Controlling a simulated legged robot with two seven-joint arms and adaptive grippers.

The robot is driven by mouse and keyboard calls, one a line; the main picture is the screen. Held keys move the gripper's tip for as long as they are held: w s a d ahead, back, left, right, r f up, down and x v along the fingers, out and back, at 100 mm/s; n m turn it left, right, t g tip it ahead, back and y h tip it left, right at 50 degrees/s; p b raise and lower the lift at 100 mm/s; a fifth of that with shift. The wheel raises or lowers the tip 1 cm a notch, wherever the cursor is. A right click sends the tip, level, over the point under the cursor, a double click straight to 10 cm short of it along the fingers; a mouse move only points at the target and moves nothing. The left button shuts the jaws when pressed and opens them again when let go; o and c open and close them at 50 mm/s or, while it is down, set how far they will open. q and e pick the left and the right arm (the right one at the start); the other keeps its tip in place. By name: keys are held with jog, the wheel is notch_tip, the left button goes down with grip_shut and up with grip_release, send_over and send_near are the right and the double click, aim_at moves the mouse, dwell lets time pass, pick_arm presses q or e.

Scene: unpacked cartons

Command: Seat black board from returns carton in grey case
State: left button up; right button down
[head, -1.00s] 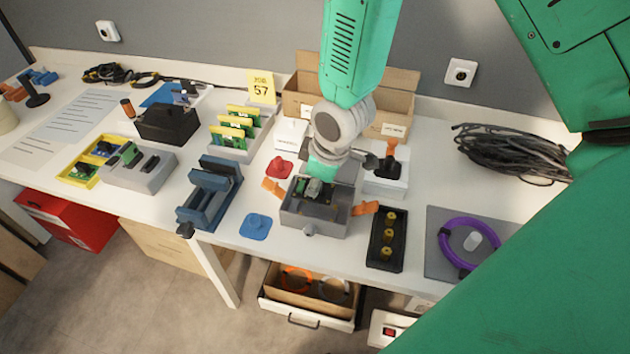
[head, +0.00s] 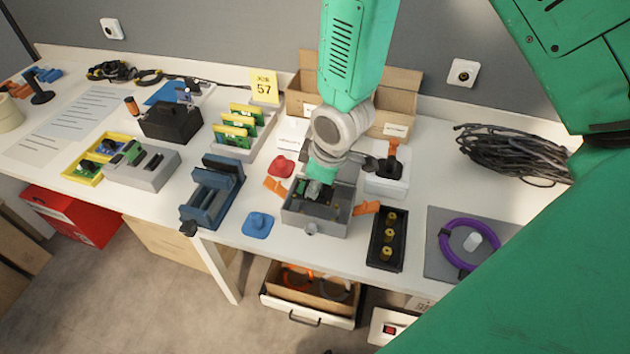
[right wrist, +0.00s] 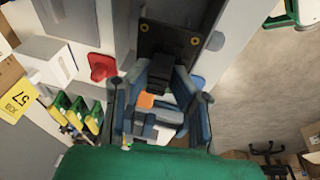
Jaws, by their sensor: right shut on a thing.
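The grey case (head: 315,222) stands open on the table, with orange latches on its left and right sides. My right gripper (head: 318,188) points down into it from above. In the right wrist view the gripper (right wrist: 168,76) is shut on a black block on the black board (right wrist: 160,38), which shows two gold-ringed holes. The board lies within the case walls; whether it rests flat on the case floor is hidden. An open cardboard carton (head: 405,98) stands behind the case; I cannot tell if it is the returns carton. My left gripper is not in view.
A blue vise-like fixture (head: 213,192) and a blue pad (head: 258,226) stand left of the case, and a red pad (head: 281,166) at its back left. A black tray (head: 374,254) with brass parts and an orange-handled tool (head: 393,157) are at right.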

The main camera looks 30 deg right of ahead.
aim_at(321, 193)
jog(key=shift+d+f, duration=0.2)
jog(key=shift+d, duration=0.5)
jog(key=shift+a+f, duration=0.1)
jog(key=shift+a, duration=0.35)
jog(key=shift+a+f+b, duration=0.2)
jog(key=shift+f+b, duration=0.05)
jog(key=shift+b, duration=0.05)
jog(key=shift+d+f+b, duration=0.35)
jog(key=shift+d+f, duration=0.15)
jog(key=shift+f, duration=0.2)
jog(key=shift+a+f+b, duration=0.4)
jog(key=shift+f, duration=0.25)
jog(key=shift+d+f+b, duration=0.3)
jog(key=shift+f+b, duration=0.1)
jog(key=shift+f, duration=0.3)
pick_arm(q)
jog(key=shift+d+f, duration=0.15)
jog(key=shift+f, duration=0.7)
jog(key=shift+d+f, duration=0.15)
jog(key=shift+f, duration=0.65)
pick_arm(e)
jog(key=shift+a+f, duration=0.15)
jog(key=shift+f, duration=0.35)
jog(key=c, duration=1.3)
grip_release()
jog(key=shift+c, duration=0.2)
